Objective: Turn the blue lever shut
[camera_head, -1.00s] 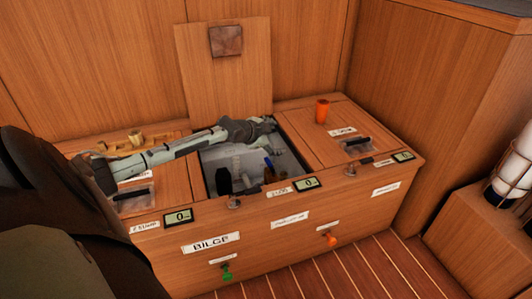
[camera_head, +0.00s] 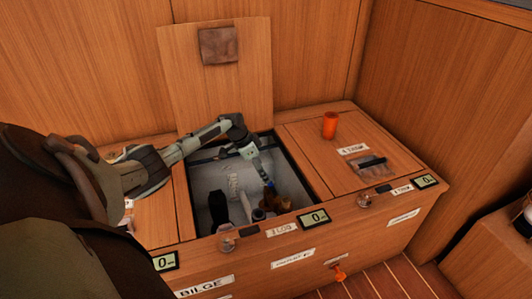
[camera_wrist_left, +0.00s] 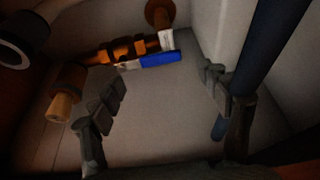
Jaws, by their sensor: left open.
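The blue lever (camera_wrist_left: 160,59) lies along a brass valve (camera_wrist_left: 122,49) on a pipe in the left wrist view. In the head view, the brass fitting (camera_head: 272,202) shows small inside the open middle compartment (camera_head: 194,205). My left gripper (camera_wrist_left: 163,98) is open and empty, its two fingers spread below the lever in the wrist view. The lever lies beyond the fingertips, with no visible contact. In the head view my left arm reaches from the left down into the compartment, with the gripper (camera_head: 263,174) near the fitting. My right gripper is not in view.
A raised wooden lid (camera_head: 215,90) stands behind the compartment. A dark bottle-like object (camera_head: 218,207) stands inside it. A dark blue tube (camera_wrist_left: 268,45) runs close by the right finger. An orange cup (camera_head: 329,125) stands on the closed right lid (camera_head: 320,160).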

